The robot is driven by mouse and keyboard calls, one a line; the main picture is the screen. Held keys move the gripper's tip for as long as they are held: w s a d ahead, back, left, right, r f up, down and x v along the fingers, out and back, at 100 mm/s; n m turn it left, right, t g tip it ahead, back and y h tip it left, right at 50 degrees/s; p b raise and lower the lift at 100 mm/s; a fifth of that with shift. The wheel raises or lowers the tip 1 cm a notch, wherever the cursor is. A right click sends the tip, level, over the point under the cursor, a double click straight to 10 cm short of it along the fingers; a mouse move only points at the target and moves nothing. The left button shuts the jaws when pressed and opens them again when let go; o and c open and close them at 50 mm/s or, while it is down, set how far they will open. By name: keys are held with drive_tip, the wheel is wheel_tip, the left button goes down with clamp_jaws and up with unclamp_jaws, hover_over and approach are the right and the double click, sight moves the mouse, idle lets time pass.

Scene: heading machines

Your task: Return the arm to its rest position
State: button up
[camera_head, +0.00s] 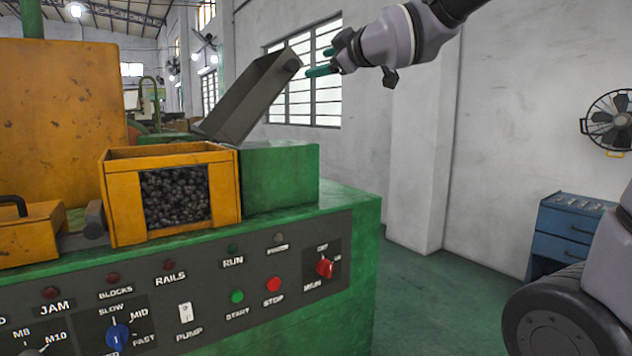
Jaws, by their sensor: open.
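My gripper (322,61) is in the upper middle of the head view, at the end of my arm, which reaches in from the top right. Its green-tipped fingers point left and are apart, with nothing between them. It is in the air near the upper end of a grey sloping chute (245,98). The picture does not show clearly whether the fingertips touch the chute or only overlap it in view.
A green machine (345,225) with a control panel (210,285) fills the lower left. A yellow box (125,208) of dark parts stands on it. A blue drawer cabinet (562,235) and a wall fan (608,122) are at right. The green floor between machine and cabinet is clear.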

drive_tip(key=s+d+f+m+g+h, duration=0.25)
drive_tip(key=d+f+m, duration=0.25)
drive_tip(key=d, duration=0.3)
drive_tip(key=s+d+f+m+g+h, duration=0.1)
drive_tip(key=s+d+f+m+h, duration=0.1)
drive_tip(key=d+f+m+h, duration=0.45)
drive_tip(key=s+d+f+m+g, duration=0.2)
drive_tip(key=s+d+f+m, duration=0.1)
drive_tip(key=s, duration=0.3)
drive_tip(key=s+d+f+m+g+y, duration=0.1)
drive_tip(key=s+d+f+m+g, duration=0.1)
drive_tip(key=s+d+m, duration=0.3)
drive_tip(key=shift+s+d+f+y, duration=0.35)
drive_tip(key=shift+s+f, duration=0.25)
drive_tip(key=shift+f, duration=0.3)
drive_tip(key=shift+d, duration=0.1)
idle(0.5)
